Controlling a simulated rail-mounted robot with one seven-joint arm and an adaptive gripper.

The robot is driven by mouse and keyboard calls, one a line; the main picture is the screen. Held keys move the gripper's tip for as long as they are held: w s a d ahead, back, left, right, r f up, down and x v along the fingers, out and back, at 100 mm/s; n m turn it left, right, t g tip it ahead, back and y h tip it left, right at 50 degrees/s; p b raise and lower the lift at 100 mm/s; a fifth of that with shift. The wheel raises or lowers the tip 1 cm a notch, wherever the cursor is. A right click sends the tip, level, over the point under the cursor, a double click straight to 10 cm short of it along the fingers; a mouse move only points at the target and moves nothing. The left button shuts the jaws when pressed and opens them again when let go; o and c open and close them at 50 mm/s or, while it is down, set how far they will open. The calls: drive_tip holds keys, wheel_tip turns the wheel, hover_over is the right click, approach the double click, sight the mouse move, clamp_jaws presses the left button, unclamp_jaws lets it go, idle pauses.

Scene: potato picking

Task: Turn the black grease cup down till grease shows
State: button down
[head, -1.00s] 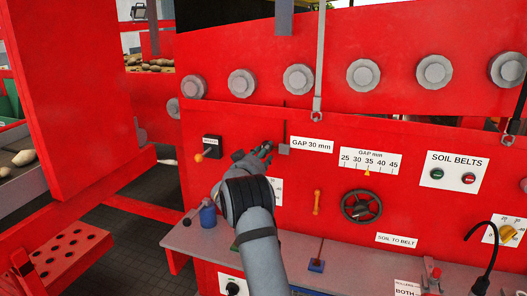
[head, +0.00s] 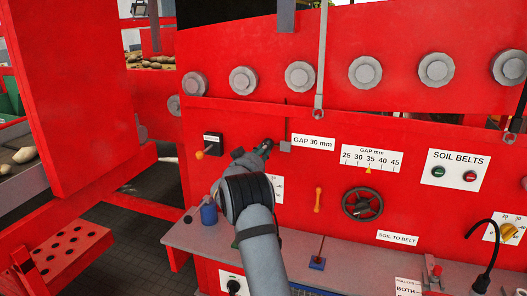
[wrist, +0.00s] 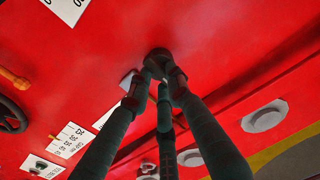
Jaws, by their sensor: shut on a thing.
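The black grease cup (wrist: 158,52) shows in the wrist view as a small dark round thing against the red panel. The fingertips of my gripper (wrist: 160,76) are closed around it. In the head view my gripper (head: 264,148) reaches up to the red panel, left of the GAP 30 mm label, and the cup is mostly hidden by the fingers. I see no grease at the cup, but the fingers cover much of it.
A grey block with a thin rod (head: 285,146) is just right of my gripper. A black switch box (head: 212,143) is to the left. A handwheel (head: 362,205) and an orange lever (head: 318,200) are lower right. A grey shelf (head: 190,240) with a blue can (head: 209,214) runs below.

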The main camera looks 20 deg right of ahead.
drive_tip(key=shift+f+b, duration=0.1)
drive_tip(key=shift+b, duration=0.3)
drive_tip(key=shift+f+m+b, duration=0.15)
drive_tip(key=shift+m+b, duration=2.8)
drive_tip(key=shift+b, duration=0.1)
drive_tip(key=shift+f+m+b, duration=0.15)
drive_tip(key=shift+m+b, duration=2.8)
drive_tip(key=shift+b, duration=0.1)
drive_tip(key=c, duration=1.7)
unclamp_jaws()
drive_tip(key=shift+o, duration=0.6)
drive_tip(key=shift+s, duration=0.1)
